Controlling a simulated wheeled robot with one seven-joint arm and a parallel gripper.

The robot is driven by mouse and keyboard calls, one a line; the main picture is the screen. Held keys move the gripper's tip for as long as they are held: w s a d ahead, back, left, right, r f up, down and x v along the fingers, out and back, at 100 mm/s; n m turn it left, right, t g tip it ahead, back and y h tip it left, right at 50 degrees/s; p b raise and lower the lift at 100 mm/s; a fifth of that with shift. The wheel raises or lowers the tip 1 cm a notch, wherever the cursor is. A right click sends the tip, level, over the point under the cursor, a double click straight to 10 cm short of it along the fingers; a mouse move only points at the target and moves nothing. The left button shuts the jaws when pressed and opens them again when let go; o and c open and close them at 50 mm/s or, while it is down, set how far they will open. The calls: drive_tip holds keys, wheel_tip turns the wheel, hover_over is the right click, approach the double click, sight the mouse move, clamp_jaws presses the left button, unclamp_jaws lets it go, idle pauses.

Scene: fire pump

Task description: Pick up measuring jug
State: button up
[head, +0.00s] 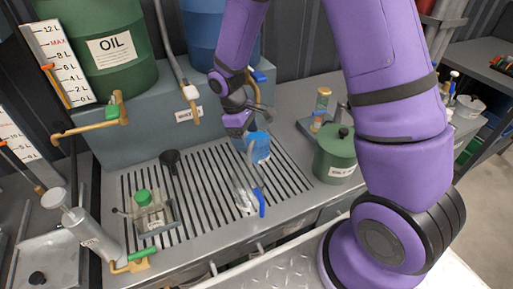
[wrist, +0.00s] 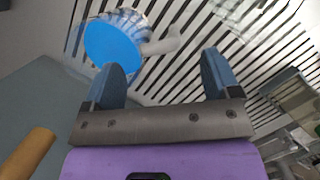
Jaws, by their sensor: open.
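A clear measuring jug (head: 260,149) with blue contents and a pale handle stands on the slatted drain grate (head: 186,228). The wrist view looks down into it, showing the blue round surface (wrist: 114,43), the clear rim and the pale handle (wrist: 163,44) pointing right. My gripper (head: 246,136) is above the grate, beside the jug on its handle side. In the wrist view my gripper (wrist: 170,72) has its two blue-grey fingers apart with nothing between them. The handle end reaches near the gap; whether anything touches is unclear.
A clear vessel with a blue handle (head: 261,202) is on the grate in front. A green-lidded bottle (head: 151,210) and a dark funnel-like thing (head: 171,160) stand left. A green can (head: 336,154) stands right; drums, including the green OIL drum (head: 97,60), stand behind.

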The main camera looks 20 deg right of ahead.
sight(250, 146)
drive_tip(key=x, duration=0.4)
drive_tip(key=shift+f, duration=0.15)
drive_tip(key=c, duration=1.5)
